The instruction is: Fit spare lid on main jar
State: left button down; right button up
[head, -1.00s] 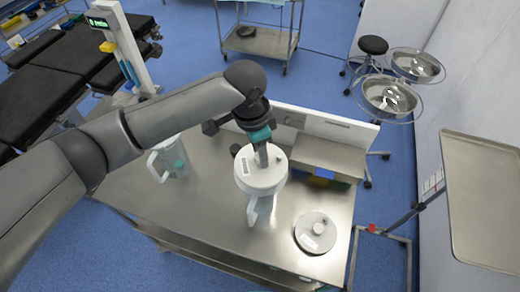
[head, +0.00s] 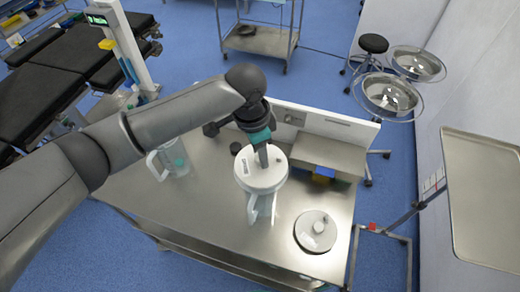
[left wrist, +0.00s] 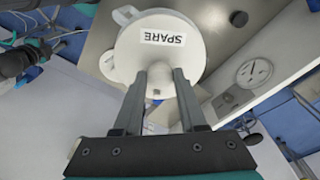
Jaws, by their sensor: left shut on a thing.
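My left gripper (head: 263,158) points down and is shut on the knob of the spare lid (head: 262,174), a round white lid. In the left wrist view the lid (left wrist: 160,48) shows its "SPARE" label, with my fingers (left wrist: 160,80) at its knob. Pale handle-like parts (head: 253,210) show below the lid in the head view; the lid hides most of what is under it. I cannot tell whether the lid touches a jar there. A clear jar with a handle (head: 170,160) stands at the left, partly behind my arm. My right gripper is not in view.
Another round lid with a knob (head: 314,232) lies on the steel table (head: 215,215) at the right front. A raised shelf (head: 320,157) and a white back panel (head: 330,124) bound the far side. The table's front left is bare.

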aim_at(253, 167)
pick_arm(q)
jog(key=shift+f, duration=0.5)
jog(key=shift+c, duration=1.9)
grip_release()
jog(key=shift+r, duration=0.1)
notch_tip(253, 167, up, 15)
jog(key=a+b, duration=0.1)
jog(key=shift+s+a, duration=0.35)
jog(key=shift+s, duration=0.05)
